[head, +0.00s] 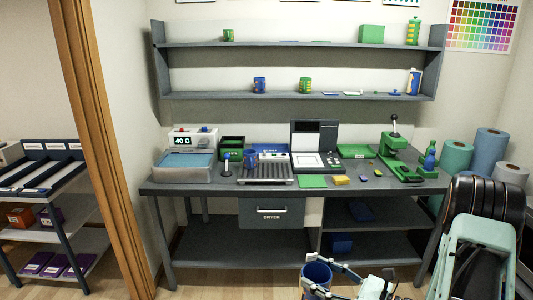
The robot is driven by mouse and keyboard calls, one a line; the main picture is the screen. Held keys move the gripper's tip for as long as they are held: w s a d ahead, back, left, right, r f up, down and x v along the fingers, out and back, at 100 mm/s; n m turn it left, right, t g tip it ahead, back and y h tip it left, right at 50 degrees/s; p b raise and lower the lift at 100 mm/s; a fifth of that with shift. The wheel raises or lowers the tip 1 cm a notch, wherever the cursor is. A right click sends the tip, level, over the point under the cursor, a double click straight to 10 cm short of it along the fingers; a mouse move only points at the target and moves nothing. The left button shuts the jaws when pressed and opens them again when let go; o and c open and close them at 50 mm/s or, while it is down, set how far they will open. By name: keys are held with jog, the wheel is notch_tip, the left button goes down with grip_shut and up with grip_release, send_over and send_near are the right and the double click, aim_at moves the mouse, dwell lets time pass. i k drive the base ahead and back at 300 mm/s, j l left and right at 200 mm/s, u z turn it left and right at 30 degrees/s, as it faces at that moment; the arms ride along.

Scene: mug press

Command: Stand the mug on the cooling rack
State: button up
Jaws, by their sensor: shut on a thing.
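My gripper (326,279) is at the bottom of the head view, low in front of the workbench. It is shut on a blue mug (316,273), which is upright with its open top showing; its lower part is cut off by the frame edge. The cooling rack (265,180) looks to be the dark slatted stand on the bench, left of middle. The held mug is well apart from the rack, nearer to me.
The bench (215,187) also holds a tank reading 40 C (182,173), a flat scale-like device (315,161), a green lever press (393,147) and small green and yellow pads. A dryer drawer (270,214) hangs below. A folded chair (480,235) stands at right.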

aim_at(278, 174)
jog(key=i+u, duration=0.1)
jog(key=i, duration=0.75)
jog(key=i+l+u, duration=0.15)
jog(key=i, duration=0.2)
jog(key=i+l+u, duration=0.15)
jog(key=i, duration=0.25)
